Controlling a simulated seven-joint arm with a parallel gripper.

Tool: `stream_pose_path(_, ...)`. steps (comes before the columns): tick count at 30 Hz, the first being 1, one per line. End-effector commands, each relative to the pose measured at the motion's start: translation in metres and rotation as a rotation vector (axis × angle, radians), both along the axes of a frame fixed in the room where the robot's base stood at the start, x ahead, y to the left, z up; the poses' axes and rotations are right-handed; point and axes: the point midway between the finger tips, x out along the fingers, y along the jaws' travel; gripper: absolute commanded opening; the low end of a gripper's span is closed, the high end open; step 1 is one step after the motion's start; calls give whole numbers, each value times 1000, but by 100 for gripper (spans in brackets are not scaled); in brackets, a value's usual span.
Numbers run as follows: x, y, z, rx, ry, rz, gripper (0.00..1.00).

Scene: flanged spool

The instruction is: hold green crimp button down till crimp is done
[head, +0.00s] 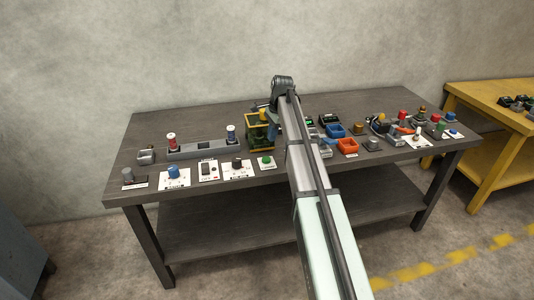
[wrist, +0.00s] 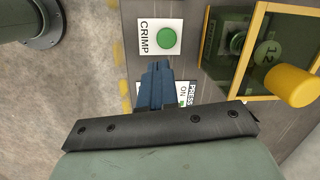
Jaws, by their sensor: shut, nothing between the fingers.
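The green crimp button (wrist: 166,38) is a round cap on a white plate marked CRIMP, near the top middle of the wrist view. In the head view a green button on a white plate (head: 266,161) sits at the table's front edge, left of my arm. My gripper (wrist: 157,66) is shut and empty, its blue fingers together. In the wrist view the fingertips are just below the CRIMP plate, and the button shows uncovered. I cannot tell their height above the table. The gripper's fingers are not clear in the head view.
A yellow-framed box (wrist: 262,45) with a yellow knob (wrist: 290,86) stands right of the button. A second white plate (wrist: 187,97), marked ON, is partly hidden by my gripper. On the table (head: 180,112) are a grey spool rack (head: 204,149), several knob plates and orange and blue bins.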

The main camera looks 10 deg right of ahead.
Motion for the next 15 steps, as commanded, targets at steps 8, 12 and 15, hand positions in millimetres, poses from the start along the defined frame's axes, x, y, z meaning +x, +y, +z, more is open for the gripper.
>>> stream_pose_path(8,21,14,35,-119,70,-173,0)
stream_pose_path(12,22,15,39,-138,80,-202,0)
stream_pose_path(15,22,15,39,-140,81,-205,0)
